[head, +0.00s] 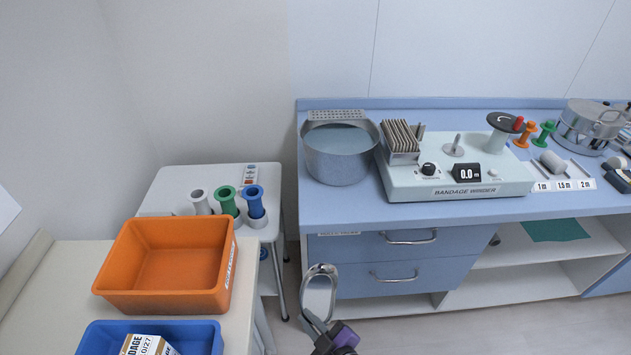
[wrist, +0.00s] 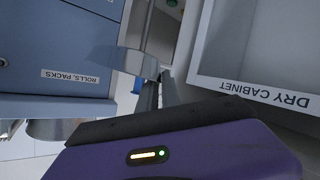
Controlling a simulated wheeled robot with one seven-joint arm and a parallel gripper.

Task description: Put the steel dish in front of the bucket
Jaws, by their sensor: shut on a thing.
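The steel dish (head: 319,296) shows in the head view as a narrow, shiny rimmed shape, tilted steeply, in front of the blue drawers. My gripper (head: 325,325), with a purple body, is shut on it at its lower end. In the wrist view a grey curved piece of the dish (wrist: 125,62) shows beside the dark fingers (wrist: 160,93). A wide round steel vessel (head: 338,158), which looks like the bucket, stands on the blue counter at its left end. The dish is apart from it, lower and nearer to me.
A bandage winder (head: 455,175) stands right of the bucket. The blue counter (head: 345,207) has a bare strip in front of the bucket. Left are an orange bin (head: 165,295), a blue bin (head: 200,335) and a white stand (head: 170,182) with coloured spools.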

